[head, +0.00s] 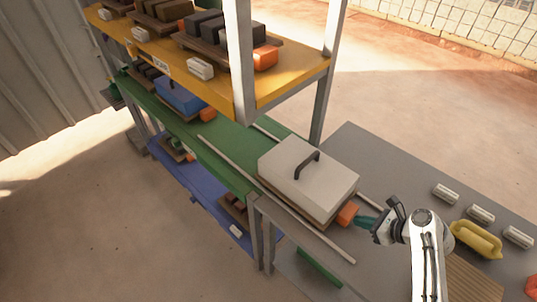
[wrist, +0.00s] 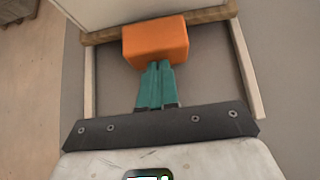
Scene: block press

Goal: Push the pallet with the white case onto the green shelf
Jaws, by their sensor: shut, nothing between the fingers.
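The white case (head: 308,172) with a dark handle lies on a wooden pallet (head: 290,203) at the end of the green shelf (head: 230,150). The pallet sits between two pale rails, partly over the shelf's near end and partly over the grey table. An orange block (head: 348,214) is on the pallet's near side. My gripper (head: 362,222) is shut and empty, its teal fingertips at the orange block. In the wrist view the shut fingers (wrist: 158,70) meet the lower face of the orange block (wrist: 155,40), seemingly touching it. The pallet's wooden edge (wrist: 210,17) shows behind the block.
A yellow shelf (head: 285,85) with loaded pallets stands above the green one. A blue case (head: 182,97) sits farther along the green shelf; a blue shelf (head: 190,180) is below.

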